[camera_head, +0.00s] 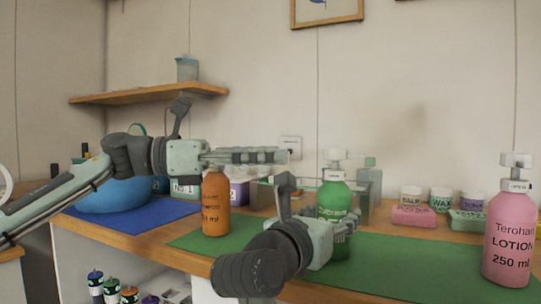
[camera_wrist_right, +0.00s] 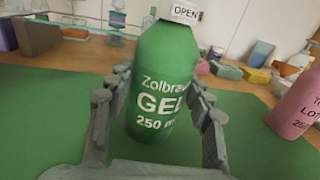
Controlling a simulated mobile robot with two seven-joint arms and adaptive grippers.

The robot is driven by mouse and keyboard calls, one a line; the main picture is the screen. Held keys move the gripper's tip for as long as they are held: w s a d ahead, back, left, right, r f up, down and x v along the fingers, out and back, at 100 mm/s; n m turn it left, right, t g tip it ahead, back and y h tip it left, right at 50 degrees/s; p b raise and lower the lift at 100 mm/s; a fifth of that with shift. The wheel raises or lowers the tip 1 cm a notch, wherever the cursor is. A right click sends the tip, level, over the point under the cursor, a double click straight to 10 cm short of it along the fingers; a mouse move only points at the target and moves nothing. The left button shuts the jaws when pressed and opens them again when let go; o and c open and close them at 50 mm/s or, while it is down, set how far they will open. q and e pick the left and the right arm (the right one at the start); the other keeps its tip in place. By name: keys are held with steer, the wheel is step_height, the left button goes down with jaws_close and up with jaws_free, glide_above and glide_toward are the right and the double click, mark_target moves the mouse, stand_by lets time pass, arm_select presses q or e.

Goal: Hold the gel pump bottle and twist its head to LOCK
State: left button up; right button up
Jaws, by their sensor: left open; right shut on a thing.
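The green gel pump bottle (camera_head: 335,196) stands upright on the green mat (camera_head: 385,276). Its pale pump head (camera_head: 335,156) is on top. In the right wrist view the gel bottle (camera_wrist_right: 160,90) shows "GEL 250 ml", and its collar label (camera_wrist_right: 186,13) reads "OPEN". My right gripper (camera_head: 343,236) is shut on the bottle's body, with one finger on each side in the right wrist view (camera_wrist_right: 160,115). My left gripper (camera_head: 283,156) is open and empty, lying level to the left of the pump head and apart from it. The pump head is mostly cut off in the wrist view.
An orange bottle (camera_head: 216,205) stands below my left gripper. A pink lotion pump bottle (camera_head: 510,240) stands at the right. A blue bowl (camera_head: 115,194) is at the left. The mat between gel and lotion bottles is clear.

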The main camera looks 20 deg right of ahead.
steer(key=o, duration=1.5)
steer(key=shift+c, duration=0.2)
